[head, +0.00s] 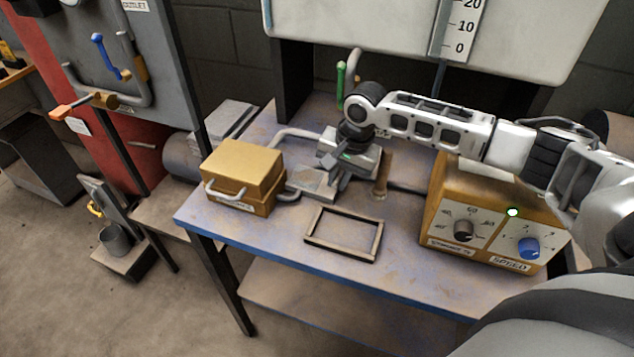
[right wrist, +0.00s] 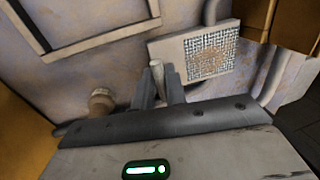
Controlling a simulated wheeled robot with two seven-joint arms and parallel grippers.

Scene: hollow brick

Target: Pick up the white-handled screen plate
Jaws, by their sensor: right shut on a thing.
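The screen plate (right wrist: 210,52) is a pale flat plate with a square wire mesh, and its short white handle (right wrist: 157,72) points toward my right gripper (right wrist: 161,88). The gripper's two dark fingers are shut around this handle. In the head view the plate (head: 313,183) shows at the middle of the blue-edged table, just right of the yellow box, with my right gripper (head: 334,178) over its right end. I cannot tell whether the plate touches the tabletop. My left gripper is not in view.
A yellow box (head: 236,180) with a metal handle stands left of the plate. An empty rectangular frame (head: 340,250) lies in front. A brown cylinder (head: 379,181) stands just right of the gripper. A yellow control box (head: 485,225) with knobs stands at the right.

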